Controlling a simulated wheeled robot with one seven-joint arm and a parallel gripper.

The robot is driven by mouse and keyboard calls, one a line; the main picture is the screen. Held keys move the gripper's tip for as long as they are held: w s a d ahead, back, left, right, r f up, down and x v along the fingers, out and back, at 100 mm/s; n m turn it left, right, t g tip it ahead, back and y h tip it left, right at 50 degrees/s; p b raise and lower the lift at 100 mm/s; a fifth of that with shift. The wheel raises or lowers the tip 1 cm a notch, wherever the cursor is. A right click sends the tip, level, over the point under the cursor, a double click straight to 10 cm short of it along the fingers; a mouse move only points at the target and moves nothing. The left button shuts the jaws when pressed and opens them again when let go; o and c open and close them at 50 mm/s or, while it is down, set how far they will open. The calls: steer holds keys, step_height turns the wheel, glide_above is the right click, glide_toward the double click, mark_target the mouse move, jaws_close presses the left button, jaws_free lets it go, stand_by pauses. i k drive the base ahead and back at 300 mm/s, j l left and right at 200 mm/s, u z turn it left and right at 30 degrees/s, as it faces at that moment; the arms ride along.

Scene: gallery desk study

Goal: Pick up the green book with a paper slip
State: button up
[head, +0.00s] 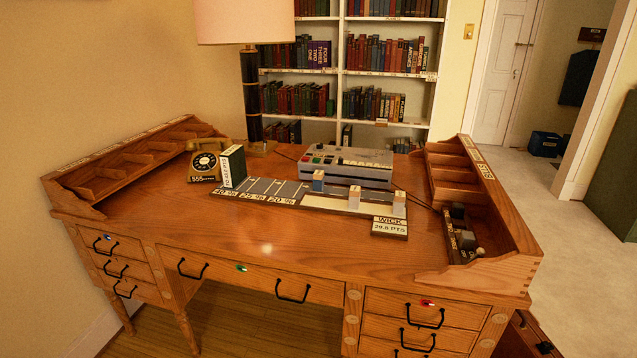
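A small upright block with a dark green side and a white lettered face (233,166) stands on the desk next to the telephone. I cannot tell whether it is a book. Rows of books in red, blue, green and brown fill the white bookcase (341,75) behind the desk. Some spines there look green, such as a row on the middle shelf (371,105). At this size I cannot make out a paper slip in any book. My gripper is not in view.
The wooden desk (190,235) stands between me and the bookcase, with pigeonholes at both ends. On it are a telephone (205,164), a grey machine (345,165), a board with small blocks (300,195) and a WICK sign (390,226). Open floor (520,185) lies to the right.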

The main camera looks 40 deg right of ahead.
mark_target(232, 161)
steer(key=i+j, duration=0.2)
steer(key=i, duration=0.25)
steer(key=i+j, duration=0.25)
steer(key=i, duration=0.2)
steer(key=i+j, duration=0.2)
steer(key=i, duration=0.3)
steer(key=i+j, duration=0.25)
steer(key=i, duration=0.2)
steer(key=i+j, duration=0.2)
steer(key=i, duration=0.25)
steer(key=i+j+z, duration=0.1)
steer(key=i+j, duration=0.15)
steer(key=i, duration=0.2)
